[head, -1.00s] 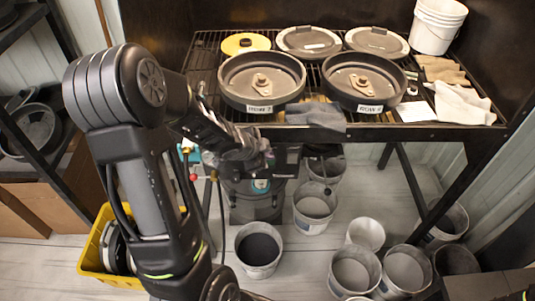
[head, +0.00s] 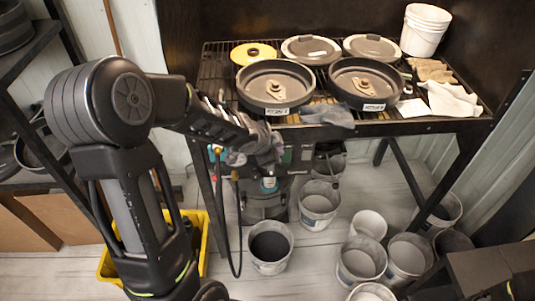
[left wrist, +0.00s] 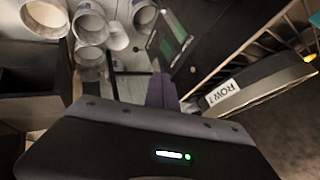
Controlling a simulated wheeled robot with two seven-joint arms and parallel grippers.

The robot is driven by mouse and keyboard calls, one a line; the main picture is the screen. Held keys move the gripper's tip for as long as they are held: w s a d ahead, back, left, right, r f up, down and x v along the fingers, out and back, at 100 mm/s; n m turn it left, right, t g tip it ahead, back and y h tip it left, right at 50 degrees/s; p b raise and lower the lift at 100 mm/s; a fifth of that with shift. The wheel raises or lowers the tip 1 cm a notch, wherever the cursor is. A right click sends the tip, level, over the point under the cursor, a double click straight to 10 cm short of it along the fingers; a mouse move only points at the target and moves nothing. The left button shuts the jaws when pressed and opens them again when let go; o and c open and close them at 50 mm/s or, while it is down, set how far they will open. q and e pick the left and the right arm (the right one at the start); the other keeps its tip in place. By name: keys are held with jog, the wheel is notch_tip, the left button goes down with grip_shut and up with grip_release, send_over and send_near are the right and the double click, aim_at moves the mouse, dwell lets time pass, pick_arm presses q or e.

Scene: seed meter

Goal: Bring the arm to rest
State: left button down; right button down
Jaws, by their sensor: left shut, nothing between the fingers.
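My left arm comes in from the left in the head view, bent at a large round joint. Its left gripper (head: 264,152) is beside the front edge of the wire-topped table, in front of a teal machine (head: 268,186). It is shut and holds nothing; its fingertips are hard to make out there. The left wrist view shows the fingers (left wrist: 160,92) together, with a pan marked with a ROW label (left wrist: 245,88) to their right. My right gripper is not in view.
Two dark pans (head: 277,87) (head: 364,84) stand on the table's wire top (head: 222,62), with lids behind and cloths (head: 452,98) at right. A white bucket stack (head: 425,30) stands at the back. Several buckets (head: 270,248) stand on the floor. A yellow crate (head: 202,240) is behind my left arm.

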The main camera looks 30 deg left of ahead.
pick_arm(q)
jog(key=shift+r, duration=0.2)
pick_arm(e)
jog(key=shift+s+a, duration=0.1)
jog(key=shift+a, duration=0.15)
pick_arm(q)
jog(key=shift+a, duration=0.2)
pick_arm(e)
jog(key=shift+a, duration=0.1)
